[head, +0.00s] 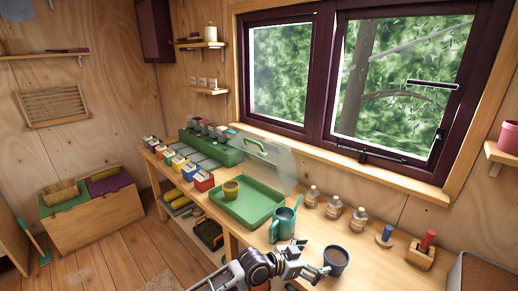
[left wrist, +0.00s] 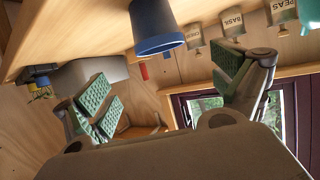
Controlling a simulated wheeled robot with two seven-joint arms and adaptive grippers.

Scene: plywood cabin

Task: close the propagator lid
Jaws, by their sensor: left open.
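The propagator is a green tray (head: 247,217) on the bench, with a small yellow pot (head: 231,190) at its left end. Its clear lid (head: 278,168) stands raised and tilted along the tray's back side, with a green handle (head: 263,149) near its upper edge. My left gripper (head: 316,271) is at the bench's front, right of the tray and well apart from the lid. In the left wrist view its padded fingers (left wrist: 165,88) are spread with nothing between them. My right gripper is in neither view.
A dark blue pot (head: 336,261) is close beside my left gripper; a blue-rimmed pot shows in the left wrist view (left wrist: 156,28). A teal mug (head: 282,226) stands between gripper and tray. Several bottles (head: 334,207) line the back. A green seed box (head: 212,148) is left of the tray.

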